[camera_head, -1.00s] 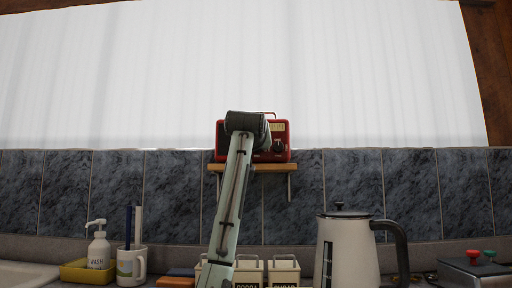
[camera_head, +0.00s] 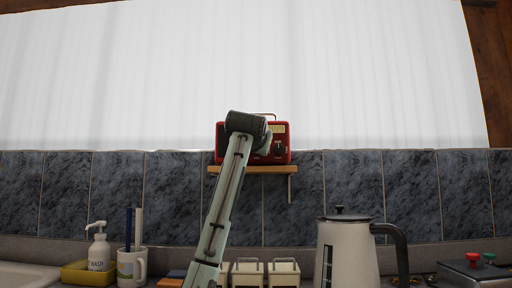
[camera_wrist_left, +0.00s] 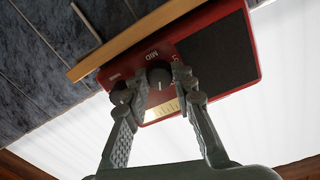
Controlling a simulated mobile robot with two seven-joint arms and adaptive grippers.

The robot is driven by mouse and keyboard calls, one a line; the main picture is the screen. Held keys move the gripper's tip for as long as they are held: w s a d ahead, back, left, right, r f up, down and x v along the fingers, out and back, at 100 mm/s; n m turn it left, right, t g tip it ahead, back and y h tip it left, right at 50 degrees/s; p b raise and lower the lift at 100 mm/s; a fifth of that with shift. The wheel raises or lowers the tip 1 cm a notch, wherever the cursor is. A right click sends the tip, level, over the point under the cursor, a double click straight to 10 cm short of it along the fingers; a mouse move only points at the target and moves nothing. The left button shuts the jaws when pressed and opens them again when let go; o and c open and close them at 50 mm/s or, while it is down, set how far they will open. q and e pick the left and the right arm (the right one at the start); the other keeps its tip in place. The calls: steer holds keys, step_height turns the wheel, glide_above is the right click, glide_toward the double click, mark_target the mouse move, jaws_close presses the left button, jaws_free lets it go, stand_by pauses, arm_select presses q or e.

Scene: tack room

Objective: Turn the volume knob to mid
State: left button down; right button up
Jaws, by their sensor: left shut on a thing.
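A red radio (camera_head: 216,142) sits on a small wooden shelf on the tiled wall, partly hidden behind my left arm. The wrist view shows its front (camera_wrist_left: 215,88) tilted, with a dark speaker grille, a pale dial and a "MID" label beside a round dark knob (camera_wrist_left: 158,74). My left gripper (camera_wrist_left: 156,82) has a finger on each side of this knob and is shut on it. The left finger partly covers a second dark knob. I cannot make out where the held knob's pointer stands. My right gripper is in neither view.
The wooden shelf (camera_head: 282,168) lies close under the radio. On the counter below are a soap bottle (camera_head: 98,250), a mug (camera_head: 131,265), lidded canisters (camera_head: 284,272), a large kettle (camera_head: 345,250) and a box with red and green knobs (camera_head: 475,270).

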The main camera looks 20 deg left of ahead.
arm_select(q)
steer(key=shift+d+r+m+y, duration=0.1)
steer(key=shift+m+y, duration=0.35)
steer(key=shift+m, duration=6.85)
steer(key=shift+d+m+y, duration=0.1)
steer(key=shift+m+y, duration=0.35)
steer(key=shift+m, duration=6.85)
steer(key=c, duration=1.3)
jaws_free()
steer(key=shift+o, duration=0.2)
